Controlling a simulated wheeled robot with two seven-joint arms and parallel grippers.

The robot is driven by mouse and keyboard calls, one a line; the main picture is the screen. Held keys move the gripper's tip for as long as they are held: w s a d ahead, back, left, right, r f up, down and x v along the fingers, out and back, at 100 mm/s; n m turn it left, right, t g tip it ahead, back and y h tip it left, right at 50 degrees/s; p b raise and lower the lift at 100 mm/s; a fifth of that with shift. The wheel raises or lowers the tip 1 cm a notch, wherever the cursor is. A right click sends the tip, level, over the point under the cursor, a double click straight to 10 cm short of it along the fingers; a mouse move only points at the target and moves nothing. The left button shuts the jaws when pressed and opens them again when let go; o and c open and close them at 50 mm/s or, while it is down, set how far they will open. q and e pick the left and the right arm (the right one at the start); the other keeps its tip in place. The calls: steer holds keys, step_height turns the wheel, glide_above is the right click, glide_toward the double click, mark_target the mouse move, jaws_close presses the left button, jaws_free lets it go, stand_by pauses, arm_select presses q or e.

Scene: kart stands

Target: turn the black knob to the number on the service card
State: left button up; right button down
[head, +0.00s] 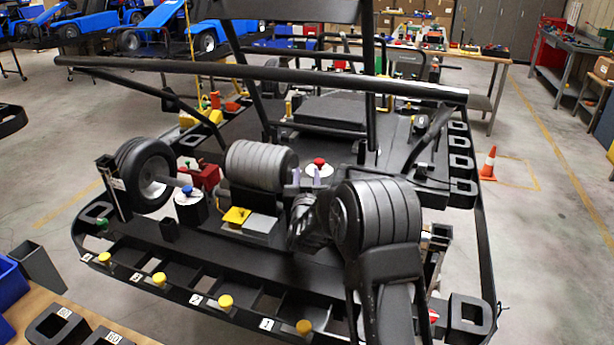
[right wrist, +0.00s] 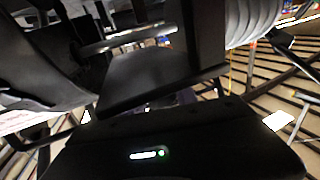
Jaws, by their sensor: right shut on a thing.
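My right gripper (head: 304,182) is in the middle of the head view, over the kart's deck, with pale purple pads at its fingertips. It is shut on what I take to be the black knob, which the fingers and wrist hide. A red knob (head: 319,162) on a white dial stands just beyond and right of the fingertips. A blue knob (head: 187,190) on a white dial stands to the left. I cannot make out a service card or its number. The right wrist view is crowded with dark parts and shows no clear knob. My left gripper is not in view.
Black tubes (head: 270,82) cross above the deck. A tyre (head: 146,176) stands at the left. Several yellow knobs (head: 226,301) with number labels line the front edge. An orange cone (head: 489,164) stands on open floor at the right.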

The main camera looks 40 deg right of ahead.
steer(key=shift+m+g+h, duration=0.5)
steer(key=shift+h, duration=0.1)
steer(key=shift+s+d+m+g+h+b, duration=0.1)
steer(key=shift+m+g+h+b, duration=0.2)
steer(key=shift+m+g+h, duration=0.25)
steer(key=m+g+h, duration=0.2)
steer(key=g, duration=0.1)
steer(key=s+m+g+h, duration=0.1)
steer(key=m+g, duration=0.1)
steer(key=shift+d+g+h, duration=0.25)
steer(key=shift+d, duration=0.05)
steer(key=shift+s+d+m+g+h, duration=0.15)
steer(key=shift+m+g+h, duration=0.1)
steer(key=shift+m+g, duration=0.45)
steer(key=shift+s+a+m+g+h, duration=0.15)
steer(key=shift+m+g, duration=0.25)
steer(key=shift+g, duration=0.55)
steer(key=shift+s+d+m+g+h, duration=0.15)
steer(key=shift+m+g+h, duration=0.15)
steer(key=shift+m+g, duration=0.4)
steer(key=shift+r+g, duration=0.1)
steer(key=shift+g, duration=0.15)
steer(key=c, duration=1)
jaws_free()
steer(key=shift+c, duration=0.2)
